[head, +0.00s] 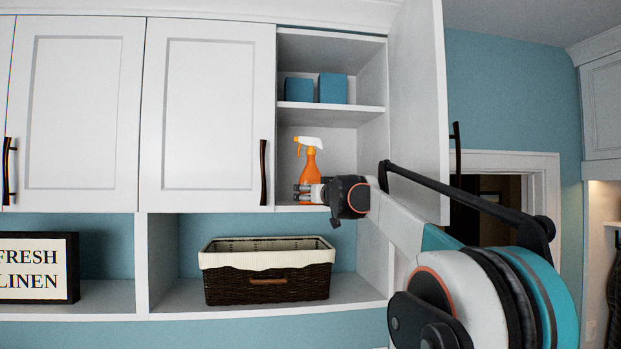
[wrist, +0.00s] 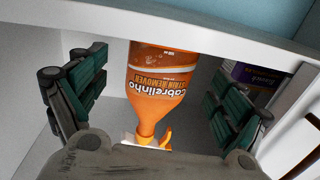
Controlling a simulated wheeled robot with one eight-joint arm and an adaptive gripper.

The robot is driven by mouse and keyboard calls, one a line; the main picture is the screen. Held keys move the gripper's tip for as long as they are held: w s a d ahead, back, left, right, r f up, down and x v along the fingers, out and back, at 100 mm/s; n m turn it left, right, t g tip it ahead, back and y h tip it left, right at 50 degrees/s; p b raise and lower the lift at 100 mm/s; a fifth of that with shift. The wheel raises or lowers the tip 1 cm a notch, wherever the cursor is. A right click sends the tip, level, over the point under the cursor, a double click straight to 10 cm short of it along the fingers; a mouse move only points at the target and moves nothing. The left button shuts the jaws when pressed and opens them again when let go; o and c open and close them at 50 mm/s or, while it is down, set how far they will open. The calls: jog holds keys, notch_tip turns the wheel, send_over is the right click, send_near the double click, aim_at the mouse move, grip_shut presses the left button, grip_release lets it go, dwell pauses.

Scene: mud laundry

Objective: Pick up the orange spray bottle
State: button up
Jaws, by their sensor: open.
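The orange spray bottle (head: 311,168) with a white and orange trigger head stands upright on the lower shelf of the open wall cabinet. My gripper (head: 304,192) is at its lower part in the head view and hides some of its base. In the wrist view the bottle (wrist: 160,80) appears upside down, its label facing the camera. My open gripper (wrist: 155,88) has one green-padded finger on each side of it, with visible gaps. The bottle's trigger head is partly hidden behind the gripper body there.
The cabinet door (head: 417,110) stands open to the right, close to my arm. Two blue boxes (head: 333,88) sit on the shelf above. A purple box (wrist: 252,76) is right of the bottle in the wrist view. A lined wicker basket (head: 268,283) sits in the cubby below.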

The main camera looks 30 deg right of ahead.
jog(key=shift+w+r+p, duration=0.2)
jog(key=shift+w+p, duration=0.2)
jog(key=shift+w, duration=0.2)
jog(key=shift+w+d+p, duration=0.2)
jog(key=shift+w+p, duration=0.25)
jog(key=shift+w, duration=0.5)
jog(key=shift+w+d+p, duration=0.2)
jog(key=shift+w+p, duration=0.2)
jog(key=shift+w, duration=0.55)
jog(key=shift+c, duration=0.2)
jog(key=c, duration=1.6)
jog(key=shift+o, duration=0.2)
